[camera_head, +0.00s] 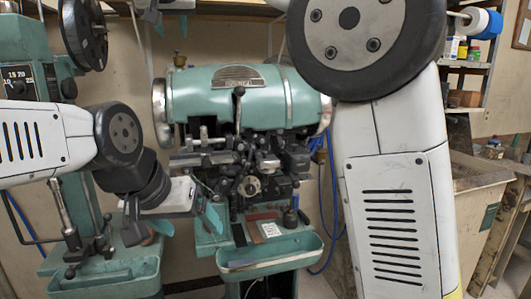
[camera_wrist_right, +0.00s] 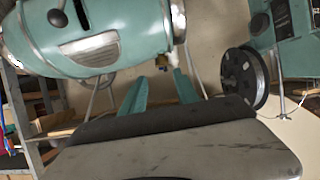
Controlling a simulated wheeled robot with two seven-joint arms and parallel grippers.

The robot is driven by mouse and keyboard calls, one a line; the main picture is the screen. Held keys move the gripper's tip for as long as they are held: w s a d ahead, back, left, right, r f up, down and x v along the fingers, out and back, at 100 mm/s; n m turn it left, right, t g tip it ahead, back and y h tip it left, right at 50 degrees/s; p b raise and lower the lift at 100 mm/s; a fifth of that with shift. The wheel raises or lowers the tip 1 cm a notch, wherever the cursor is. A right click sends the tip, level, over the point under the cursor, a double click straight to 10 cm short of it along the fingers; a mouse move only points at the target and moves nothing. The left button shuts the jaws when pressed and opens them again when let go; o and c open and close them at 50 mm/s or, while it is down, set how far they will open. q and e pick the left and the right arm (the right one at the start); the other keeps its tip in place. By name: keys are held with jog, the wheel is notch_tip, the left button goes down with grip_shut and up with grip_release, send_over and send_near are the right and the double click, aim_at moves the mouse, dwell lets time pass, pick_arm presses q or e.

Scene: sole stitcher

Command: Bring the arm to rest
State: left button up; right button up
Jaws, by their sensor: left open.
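My right arm fills the right of the head view, with a large dark joint close to the camera. My right gripper (camera_head: 154,10) shows only in part at the top edge. The machine (camera_wrist_right: 95,38) shows tilted at upper left there.
A second green machine (camera_head: 25,55) with a black reel (camera_head: 86,32) stands at the left. The stitcher's green tray (camera_head: 270,262) lies below its head. Shelves with jars (camera_head: 455,48) and a wooden bin (camera_head: 480,180) are at the right, behind my right arm.

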jog(key=s+d+f+g, duration=0.1)
jog(key=d+f, duration=0.4)
jog(key=d, duration=0.3)
jog(key=s+d+f+m+g+h, duration=0.1)
jog(key=d+f+g, duration=0.1)
jog(key=d+f, duration=0.55)
jog(key=s+d+f+g, duration=0.1)
jog(key=d+f, duration=0.3)
jog(key=d, duration=0.6)
jog(key=s+d+f+m+g, duration=0.1)
jog(key=s+d+f, duration=0.4)
jog(key=s+f, duration=0.4)
jog(key=s+d+f+g, duration=0.1)
jog(key=s+d+f, duration=0.4)
jog(key=s+f, duration=0.5)
jog(key=shift+s+d+f+m+g, duration=0.3)
jog(key=shift+d+f+m, duration=0.1)
jog(key=shift+f, duration=0.5)
